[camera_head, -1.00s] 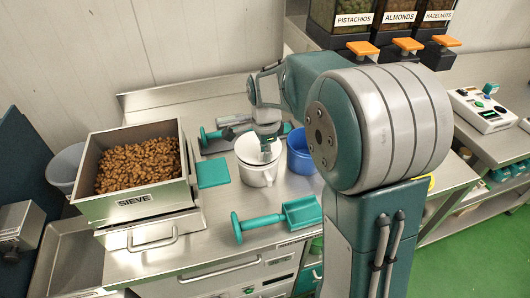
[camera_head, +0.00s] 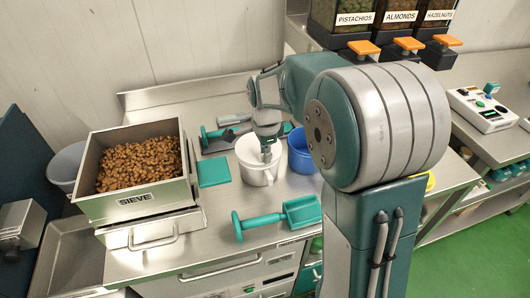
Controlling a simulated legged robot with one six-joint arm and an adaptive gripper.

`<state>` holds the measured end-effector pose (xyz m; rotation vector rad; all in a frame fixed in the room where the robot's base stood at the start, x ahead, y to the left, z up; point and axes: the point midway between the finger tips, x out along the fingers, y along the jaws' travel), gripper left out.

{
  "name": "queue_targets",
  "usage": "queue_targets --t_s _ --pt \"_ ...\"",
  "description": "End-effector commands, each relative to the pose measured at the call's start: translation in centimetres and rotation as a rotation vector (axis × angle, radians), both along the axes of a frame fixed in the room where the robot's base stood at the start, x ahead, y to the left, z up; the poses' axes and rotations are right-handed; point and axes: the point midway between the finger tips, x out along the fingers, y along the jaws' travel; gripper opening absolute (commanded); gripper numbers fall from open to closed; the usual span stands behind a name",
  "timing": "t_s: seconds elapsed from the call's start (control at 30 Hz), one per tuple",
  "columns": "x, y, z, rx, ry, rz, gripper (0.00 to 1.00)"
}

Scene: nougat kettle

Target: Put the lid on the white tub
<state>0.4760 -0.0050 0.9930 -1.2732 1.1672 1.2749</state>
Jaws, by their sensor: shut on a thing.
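The white tub (camera_head: 254,176) stands upright on the steel counter, with its handle toward the front. My gripper (camera_head: 266,156) points down at the tub's mouth, right of its middle, and its fingertips reach below the line of the back rim. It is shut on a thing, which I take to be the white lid. The lid blends with the white tub, and I cannot tell its edge or whether it is seated, tilted or inside the mouth.
A blue tub (camera_head: 299,158) stands close on the right, partly behind my arm. A green square (camera_head: 213,172) lies left of the white tub, and a green scoop (camera_head: 300,211) lies in front. The sieve box (camera_head: 140,206) with nuts is further left.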

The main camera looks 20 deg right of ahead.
Motion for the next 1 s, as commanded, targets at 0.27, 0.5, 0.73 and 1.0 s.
queue_targets --t_s 0.27,0.5,0.73,1.0 --pt "0.01 -0.01 0.01 0.0 0.0 0.0 0.0" --pt "0.0 0.0 -0.18 0.0 0.0 0.0 0.0" --pt "0.01 0.01 -0.27 0.0 0.0 0.0 0.0" --pt "0.02 0.0 -0.26 0.0 0.0 0.0 0.56"
